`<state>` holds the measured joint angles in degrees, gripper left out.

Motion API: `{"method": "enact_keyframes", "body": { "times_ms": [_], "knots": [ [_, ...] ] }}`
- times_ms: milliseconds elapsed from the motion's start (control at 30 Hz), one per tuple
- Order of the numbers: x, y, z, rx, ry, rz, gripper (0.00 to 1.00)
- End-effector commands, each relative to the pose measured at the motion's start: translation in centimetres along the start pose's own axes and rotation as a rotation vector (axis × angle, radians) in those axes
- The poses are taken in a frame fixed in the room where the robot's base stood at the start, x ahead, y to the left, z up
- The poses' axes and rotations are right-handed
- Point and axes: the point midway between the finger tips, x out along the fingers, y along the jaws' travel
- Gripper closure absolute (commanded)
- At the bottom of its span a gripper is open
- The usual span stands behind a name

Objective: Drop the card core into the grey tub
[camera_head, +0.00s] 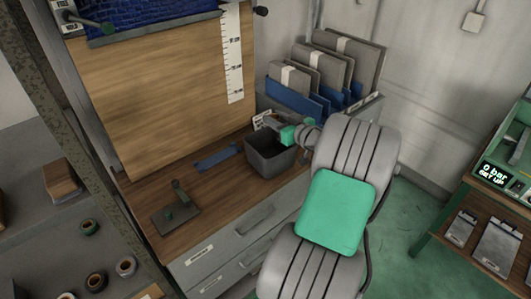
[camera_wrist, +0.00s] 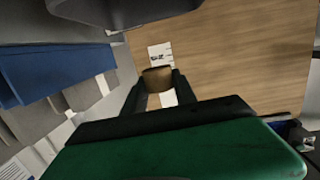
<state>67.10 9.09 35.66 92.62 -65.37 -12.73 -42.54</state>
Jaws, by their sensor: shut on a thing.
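The grey tub (camera_head: 270,164) stands open on the wooden worktop, near its right end. My gripper (camera_head: 272,127) reaches in from the right and shows at the tub's far rim; I cannot tell its height above the tub. In the wrist view my gripper (camera_wrist: 158,82) has its two dark fingers shut on the brown card core (camera_wrist: 157,76). The core is hidden or too small to make out in the head view.
A tall wooden panel (camera_head: 165,90) stands behind the worktop (camera_head: 222,190). Blue and grey folders (camera_head: 320,75) stand in a rack behind the tub. A blue strip (camera_head: 216,158) and a dark plate with a small lever (camera_head: 176,212) lie left of the tub.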

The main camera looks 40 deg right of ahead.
Motion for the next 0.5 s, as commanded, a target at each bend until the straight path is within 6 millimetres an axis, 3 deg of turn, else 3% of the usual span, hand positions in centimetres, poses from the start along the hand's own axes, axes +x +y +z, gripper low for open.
{"method": "enact_keyframes", "body": {
  "times_ms": [200,500],
  "knots": [
    [0.2,0.4,3.1,0.001,0.0,0.006,1.0],
    [0.5,0.2,3.8,0.0,0.001,0.003,1.0]
  ]
}}
